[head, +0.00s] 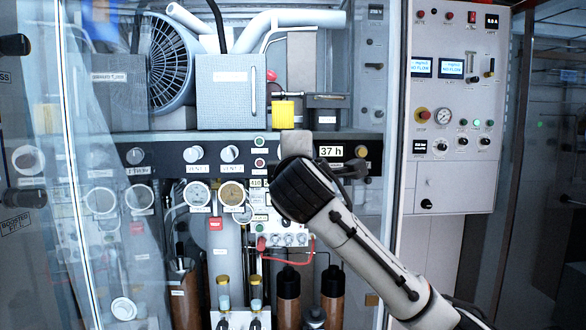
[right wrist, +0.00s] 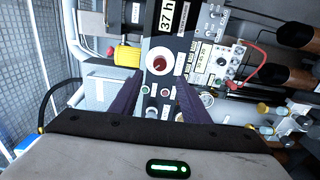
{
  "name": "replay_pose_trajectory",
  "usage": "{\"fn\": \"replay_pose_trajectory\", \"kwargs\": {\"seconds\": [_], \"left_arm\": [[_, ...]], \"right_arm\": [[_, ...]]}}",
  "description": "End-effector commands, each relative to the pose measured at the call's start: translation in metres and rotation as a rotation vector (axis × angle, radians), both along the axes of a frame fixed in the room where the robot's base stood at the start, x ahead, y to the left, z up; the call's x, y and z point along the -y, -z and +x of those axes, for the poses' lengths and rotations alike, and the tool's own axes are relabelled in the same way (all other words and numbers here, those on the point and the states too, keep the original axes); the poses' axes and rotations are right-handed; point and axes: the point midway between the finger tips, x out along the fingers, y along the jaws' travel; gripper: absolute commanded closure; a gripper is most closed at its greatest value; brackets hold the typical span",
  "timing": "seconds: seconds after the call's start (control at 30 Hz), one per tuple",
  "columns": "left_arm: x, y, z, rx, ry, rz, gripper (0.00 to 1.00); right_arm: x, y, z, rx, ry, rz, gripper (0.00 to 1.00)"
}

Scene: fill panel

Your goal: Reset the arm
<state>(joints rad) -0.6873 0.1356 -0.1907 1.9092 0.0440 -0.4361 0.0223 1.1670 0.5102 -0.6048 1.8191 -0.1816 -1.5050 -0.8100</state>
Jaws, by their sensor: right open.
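My right arm (head: 365,245) comes in from the lower right of the head view and reaches up to the front of the panel. Its dark wrist end (head: 308,188) covers part of the panel below the 37 h display (head: 331,151). In the right wrist view my right gripper (right wrist: 158,90) is open, its two purple fingers apart with nothing held between them. Beyond the fingers are a red knob (right wrist: 159,63) and small buttons on the dark panel strip. I cannot tell how far the fingertips are from the panel. My left gripper is not in view.
A grey box (head: 231,95) and a yellow block (head: 285,114) stand above the strip. Gauges (head: 197,193), a red cable (head: 290,260) and brown cylinders (head: 288,298) are below it. A clear sheet (head: 60,180) stands at left, a white control cabinet (head: 452,110) at right.

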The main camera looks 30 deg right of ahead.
Motion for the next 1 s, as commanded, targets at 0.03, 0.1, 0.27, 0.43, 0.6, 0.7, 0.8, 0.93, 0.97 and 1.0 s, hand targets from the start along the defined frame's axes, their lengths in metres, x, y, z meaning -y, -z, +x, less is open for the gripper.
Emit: {"fn": "replay_pose_trajectory", "kwargs": {"seconds": [0.03, 0.1, 0.27, 0.43, 0.6, 0.7, 0.8, 0.93, 0.97, 1.0], "left_arm": [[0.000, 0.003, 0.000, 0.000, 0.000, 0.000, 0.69], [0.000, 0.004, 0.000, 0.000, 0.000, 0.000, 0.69], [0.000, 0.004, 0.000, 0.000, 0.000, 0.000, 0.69], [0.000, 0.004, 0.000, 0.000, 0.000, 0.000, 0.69], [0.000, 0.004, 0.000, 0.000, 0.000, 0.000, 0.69], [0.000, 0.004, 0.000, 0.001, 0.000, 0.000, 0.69], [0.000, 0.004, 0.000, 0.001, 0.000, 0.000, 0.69], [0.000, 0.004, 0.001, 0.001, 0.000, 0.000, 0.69], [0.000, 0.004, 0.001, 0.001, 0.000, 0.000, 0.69], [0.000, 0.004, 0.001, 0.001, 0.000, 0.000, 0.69]], "right_arm": [[-0.004, 0.001, -0.006, 0.001, -0.001, 0.000, 0.58], [-0.006, 0.001, -0.012, 0.000, 0.000, 0.000, 0.58], [-0.009, 0.000, -0.018, -0.001, 0.001, 0.000, 0.58], [-0.009, 0.000, -0.019, -0.002, 0.001, 0.000, 0.58], [-0.009, 0.000, -0.018, -0.001, 0.000, 0.000, 0.58], [-0.009, 0.000, -0.018, -0.002, 0.000, 0.000, 0.58], [-0.012, 0.010, -0.015, -0.011, -0.011, 0.008, 0.58], [-0.025, 0.056, -0.002, -0.052, -0.066, 0.060, 0.58], [-0.030, 0.072, 0.001, -0.066, -0.085, 0.081, 0.58], [-0.037, 0.096, 0.005, -0.085, -0.110, 0.112, 0.58]]}}
